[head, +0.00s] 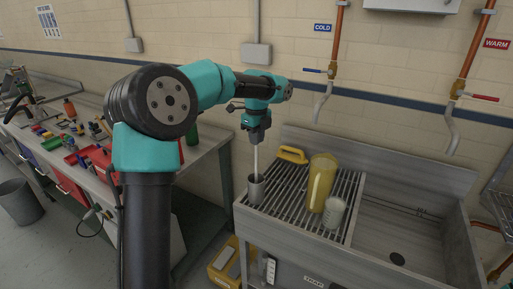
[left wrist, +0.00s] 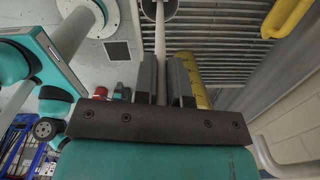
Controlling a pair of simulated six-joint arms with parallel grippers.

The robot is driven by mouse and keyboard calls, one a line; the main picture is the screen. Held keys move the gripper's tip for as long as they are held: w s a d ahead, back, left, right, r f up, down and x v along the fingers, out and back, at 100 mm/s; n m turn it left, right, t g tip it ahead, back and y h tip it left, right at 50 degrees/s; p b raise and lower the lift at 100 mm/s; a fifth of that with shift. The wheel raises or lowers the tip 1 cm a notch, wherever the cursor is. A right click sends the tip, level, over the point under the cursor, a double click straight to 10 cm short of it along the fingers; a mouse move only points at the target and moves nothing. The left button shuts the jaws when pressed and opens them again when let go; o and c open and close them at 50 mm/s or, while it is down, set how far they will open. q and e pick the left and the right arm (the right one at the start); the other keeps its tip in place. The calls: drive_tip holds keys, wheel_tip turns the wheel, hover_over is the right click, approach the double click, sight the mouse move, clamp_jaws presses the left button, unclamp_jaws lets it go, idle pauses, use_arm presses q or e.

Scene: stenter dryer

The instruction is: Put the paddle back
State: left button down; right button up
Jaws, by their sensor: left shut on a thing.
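The paddle is a thin pale rod (head: 256,160) held upright, with its lower end inside a grey metal cup (head: 256,189) on the left edge of the slatted drainboard. What is at its lower end is hidden by the cup. My left gripper (head: 257,140) is above the cup and shut on the rod's upper part. In the left wrist view the rod (left wrist: 160,45) runs between the two dark fingers (left wrist: 164,80) toward the cup's round mouth (left wrist: 158,9). My right gripper is in neither view.
The sink basin (head: 400,225) to the right looks empty. A cluttered workbench (head: 75,140) is at left. Pipes hang on the back wall.

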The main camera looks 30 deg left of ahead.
use_arm(q)
drive_tip(key=shift+f, duration=2.05)
drive_tip(key=c, duration=1.2)
unclamp_jaws()
wheel_tip(320, 180, up, 12)
drive_tip(key=shift+r, duration=0.2)
drive_tip(key=shift+f, duration=0.15)
